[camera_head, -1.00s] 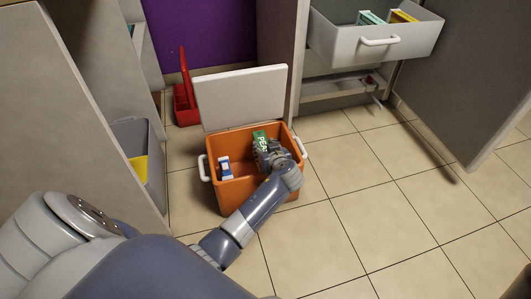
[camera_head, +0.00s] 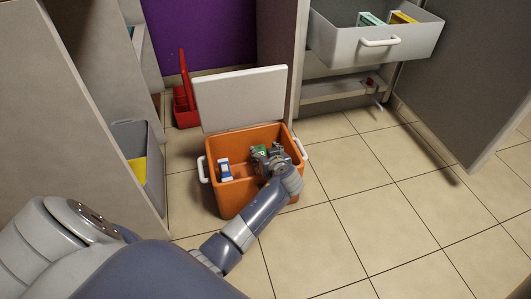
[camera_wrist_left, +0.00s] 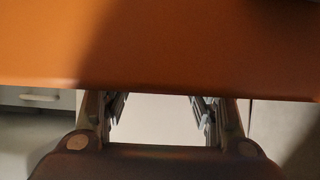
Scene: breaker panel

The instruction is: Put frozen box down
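The green frozen box (camera_head: 259,152) is inside the orange cooler box (camera_head: 231,202), at the back right, partly hidden by my gripper. My left gripper (camera_head: 268,160) reaches down into the cooler from the front right, just beside the green box. In the left wrist view, the fingers of my left gripper (camera_wrist_left: 160,108) stand apart with only a pale surface between them. An orange wall of the cooler (camera_wrist_left: 160,45) fills the top of that view. The green box does not show there. My right gripper is not in view.
A small white and blue item (camera_head: 225,170) stands inside the cooler at the left. The white lid (camera_head: 240,98) stands open behind it. A pulled-out drawer (camera_head: 370,45) holds several boxes at the upper right. The tiled floor at right is clear.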

